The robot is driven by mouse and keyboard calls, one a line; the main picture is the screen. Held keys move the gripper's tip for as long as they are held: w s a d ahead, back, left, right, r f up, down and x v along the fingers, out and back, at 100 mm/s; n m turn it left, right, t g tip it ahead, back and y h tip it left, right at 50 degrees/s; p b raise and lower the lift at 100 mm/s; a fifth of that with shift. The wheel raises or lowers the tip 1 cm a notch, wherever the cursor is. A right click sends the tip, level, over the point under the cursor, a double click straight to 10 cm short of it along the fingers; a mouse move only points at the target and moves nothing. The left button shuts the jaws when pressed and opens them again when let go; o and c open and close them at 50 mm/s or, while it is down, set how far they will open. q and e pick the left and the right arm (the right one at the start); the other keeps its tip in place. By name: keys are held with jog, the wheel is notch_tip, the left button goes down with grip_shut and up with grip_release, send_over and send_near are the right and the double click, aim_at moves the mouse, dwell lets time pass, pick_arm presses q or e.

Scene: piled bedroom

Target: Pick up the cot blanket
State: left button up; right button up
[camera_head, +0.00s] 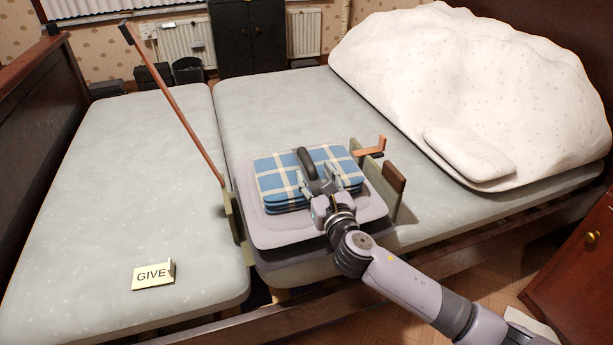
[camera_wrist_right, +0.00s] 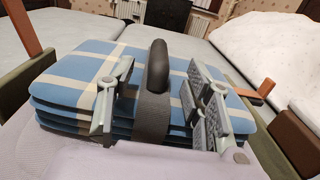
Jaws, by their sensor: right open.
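The cot blanket (camera_head: 270,178) is a folded stack of blue and cream checked cloth. It lies flat on a pale grey padded surface (camera_head: 285,232) on the bed. In the right wrist view, the blanket (camera_wrist_right: 70,85) has a grey strap (camera_wrist_right: 152,118) around it and a dark upright handle loop (camera_wrist_right: 157,65) on top. My right gripper (camera_head: 318,183) is over the blanket's near side. Its open fingers (camera_wrist_right: 160,98) stand either side of the strap and handle, with a gap on both sides. Whether the fingertips touch the cloth I cannot tell. My left gripper is not in view.
Upright boards (camera_head: 393,190) flank the padded surface on the right, with an orange-brown piece (camera_head: 371,147) above. A long thin brown stick (camera_head: 180,110) leans at left. A large white duvet (camera_head: 460,85) covers the right side.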

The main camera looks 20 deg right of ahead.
aim_at(308, 159)
jog(key=w+b, duration=0.1)
jog(key=w, duration=0.4)
jog(key=shift+w, duration=0.4)
jog(key=shift+c, duration=0.6)
grip_shut()
jog(key=shift+r, duration=0.1)
